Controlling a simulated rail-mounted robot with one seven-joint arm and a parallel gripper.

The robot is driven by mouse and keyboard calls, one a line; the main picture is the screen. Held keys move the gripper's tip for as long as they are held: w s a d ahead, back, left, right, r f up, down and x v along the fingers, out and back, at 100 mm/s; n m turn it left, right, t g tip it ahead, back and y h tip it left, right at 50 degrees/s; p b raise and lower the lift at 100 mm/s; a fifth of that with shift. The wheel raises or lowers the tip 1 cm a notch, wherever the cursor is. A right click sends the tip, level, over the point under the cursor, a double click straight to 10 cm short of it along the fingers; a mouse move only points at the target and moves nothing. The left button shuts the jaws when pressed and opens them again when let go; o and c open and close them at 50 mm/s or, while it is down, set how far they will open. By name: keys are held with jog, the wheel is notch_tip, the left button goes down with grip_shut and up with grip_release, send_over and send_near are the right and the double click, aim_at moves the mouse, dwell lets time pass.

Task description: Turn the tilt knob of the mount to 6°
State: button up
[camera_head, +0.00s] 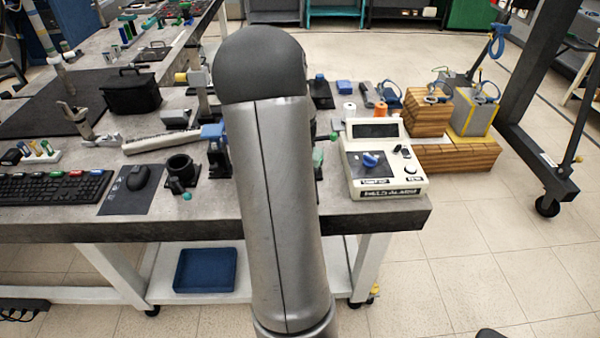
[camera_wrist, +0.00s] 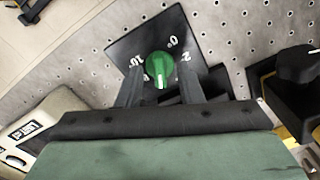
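The green tilt knob (camera_wrist: 160,68) shows in the wrist view, round, with a white pointer line on its lower side pointing toward my gripper. It sits on a black dial plate (camera_wrist: 157,28) with white marks; I make out a 10 at left, a 0 at upper right and a 2 at right. The lower marks are partly hidden. My gripper (camera_wrist: 159,76) has its two dark fingers apart, one on each side of the knob, with gaps visible between them and it. In the head view my arm hides the gripper and most of the mount.
A perforated grey board (camera_wrist: 232,40) lies around the dial. A black knob (camera_wrist: 298,65) stands at right in the wrist view. In the head view, a white control box (camera_head: 385,160) with a blue knob stands right of my arm, and a black cup-shaped holder (camera_head: 182,170) stands left.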

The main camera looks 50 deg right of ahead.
notch_tip(320, 180, up, 18)
jog(key=shift+f, duration=0.25)
jog(key=shift+a, duration=0.1)
dwell(0.5)
